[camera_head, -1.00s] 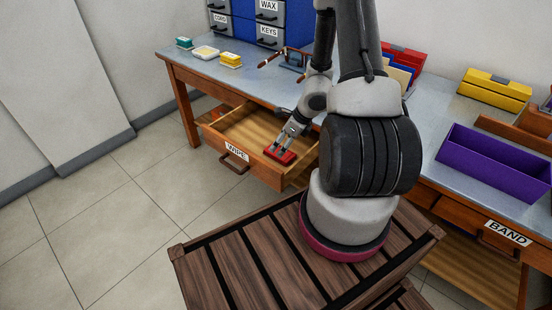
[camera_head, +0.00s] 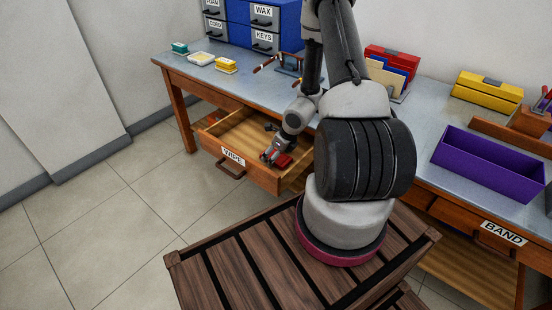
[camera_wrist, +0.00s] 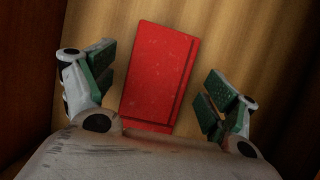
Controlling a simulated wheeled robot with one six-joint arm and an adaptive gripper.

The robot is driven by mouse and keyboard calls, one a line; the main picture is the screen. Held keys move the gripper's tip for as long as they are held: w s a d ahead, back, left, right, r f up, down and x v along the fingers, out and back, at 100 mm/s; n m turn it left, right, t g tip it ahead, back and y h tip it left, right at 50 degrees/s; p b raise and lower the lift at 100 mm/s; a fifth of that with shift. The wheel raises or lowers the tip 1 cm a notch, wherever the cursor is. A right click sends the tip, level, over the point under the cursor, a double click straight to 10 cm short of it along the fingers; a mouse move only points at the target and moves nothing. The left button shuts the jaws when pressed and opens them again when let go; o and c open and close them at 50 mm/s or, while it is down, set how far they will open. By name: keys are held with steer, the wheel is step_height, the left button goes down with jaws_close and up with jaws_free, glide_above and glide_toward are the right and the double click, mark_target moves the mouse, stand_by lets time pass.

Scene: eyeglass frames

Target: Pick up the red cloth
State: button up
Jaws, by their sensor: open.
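The red cloth (camera_wrist: 160,75) is a flat folded rectangle lying on the wooden floor of the open drawer labelled WIPE. In the wrist view it lies between the two fingers of my gripper (camera_wrist: 158,92), with a gap on each side. The fingers are open and have green pads. In the head view my gripper (camera_head: 272,157) reaches down into the drawer, and part of the red cloth (camera_head: 283,160) shows beside it. The drawer (camera_head: 256,176) is pulled out from under the table.
The drawer walls stand close around my gripper. The grey-blue tabletop (camera_head: 262,92) above holds an eyeglass frame on a stand (camera_head: 289,64), a purple bin (camera_head: 487,164), a yellow box (camera_head: 487,91) and a blue drawer cabinet (camera_head: 234,31). Another drawer is labelled BAND (camera_head: 502,233).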

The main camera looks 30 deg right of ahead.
steer(key=c, duration=1)
step_height(320, 180, up, 10)
